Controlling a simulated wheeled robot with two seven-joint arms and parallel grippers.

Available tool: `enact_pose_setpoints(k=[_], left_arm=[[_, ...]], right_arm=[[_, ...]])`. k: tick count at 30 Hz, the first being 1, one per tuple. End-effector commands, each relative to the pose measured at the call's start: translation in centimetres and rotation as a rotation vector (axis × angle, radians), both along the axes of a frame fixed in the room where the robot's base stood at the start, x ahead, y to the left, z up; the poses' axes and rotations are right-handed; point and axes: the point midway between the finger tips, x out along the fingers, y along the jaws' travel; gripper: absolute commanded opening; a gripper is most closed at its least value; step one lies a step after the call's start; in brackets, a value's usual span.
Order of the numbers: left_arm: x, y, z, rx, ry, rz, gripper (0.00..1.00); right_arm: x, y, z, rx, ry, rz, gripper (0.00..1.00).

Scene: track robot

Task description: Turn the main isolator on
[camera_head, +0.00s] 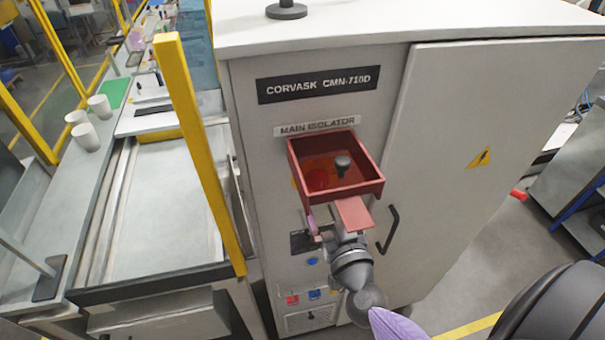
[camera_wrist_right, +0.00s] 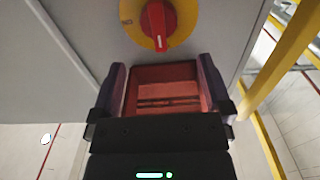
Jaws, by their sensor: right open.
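The main isolator, a red rotary handle on a yellow disc (camera_wrist_right: 155,22), shows on the grey panel in the right wrist view. Its grip lies upright in that picture, with a white mark at the lower end. In the head view a red tray-like piece (camera_head: 375,189) stands out from the panel under the MAIN ISOLATOR label (camera_head: 317,126) and partly hides the disc. A black knob (camera_head: 342,166) shows within its rim. My right gripper (camera_head: 340,232) is open just below this piece; red surfaces show between its fingers in the wrist view (camera_wrist_right: 165,90). I cannot tell whether they touch.
The cabinet has a black door handle (camera_head: 388,229) to the right of my right gripper. Small buttons (camera_head: 313,261) sit low on the panel. A yellow post (camera_head: 198,150) and a bench with white cups (camera_head: 86,136) stand to the left. Floor shows at the right.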

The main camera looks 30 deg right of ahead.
Motion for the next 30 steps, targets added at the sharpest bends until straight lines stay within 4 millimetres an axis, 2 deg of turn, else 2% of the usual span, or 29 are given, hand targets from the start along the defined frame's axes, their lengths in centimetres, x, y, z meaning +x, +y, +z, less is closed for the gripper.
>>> enact_pose_setpoints(k=[3,9,13,20,23,30], left_arm=[[-0.1,-0.2,0.1,-0.003,0.003,-0.001,0.00],[-0.1,0.0,-0.3,0.000,0.003,-0.002,0.00],[-0.1,0.2,-0.3,0.003,0.003,-0.002,0.00],[-0.1,0.2,-0.3,0.004,0.003,-0.001,0.00],[-0.1,0.3,-0.3,0.005,0.003,-0.001,0.00],[-0.1,0.4,-0.3,0.006,0.003,0.001,0.00]], right_arm=[[3.1,-0.7,0.1,-0.001,-0.004,0.000,1.00],[6.5,-1.5,-0.1,0.000,-0.001,0.002,1.00],[7.2,-1.7,-0.1,0.000,0.000,0.002,1.00],[7.4,-1.7,-0.1,0.000,0.001,0.002,1.00],[7.3,-1.7,-0.1,0.000,0.001,0.002,0.83],[7.3,-1.7,-0.1,0.000,0.001,0.002,0.32]])
